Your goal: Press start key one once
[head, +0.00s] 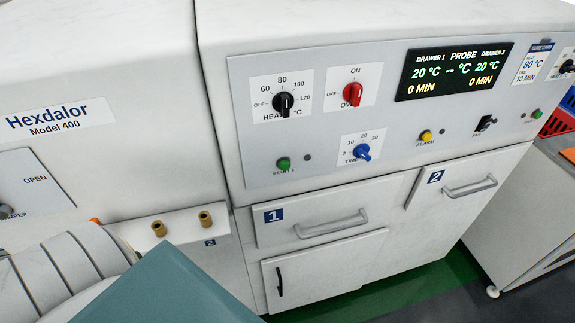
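The start key one is a green round button (283,163) at the lower left of the grey control panel (245,110), with a "START 1" label partly behind or under it. A small dark round spot sits just to its right. Nothing covers the button. Neither of my grippers shows in the head view.
The panel also has a black heat knob (283,103), a red on/off knob (352,94), a blue time knob (361,152), a yellow alarm button (426,136) and another green button (536,114). The display (454,71) reads 20 °C and 0 MIN. Drawer 1 (345,205) is shut below.

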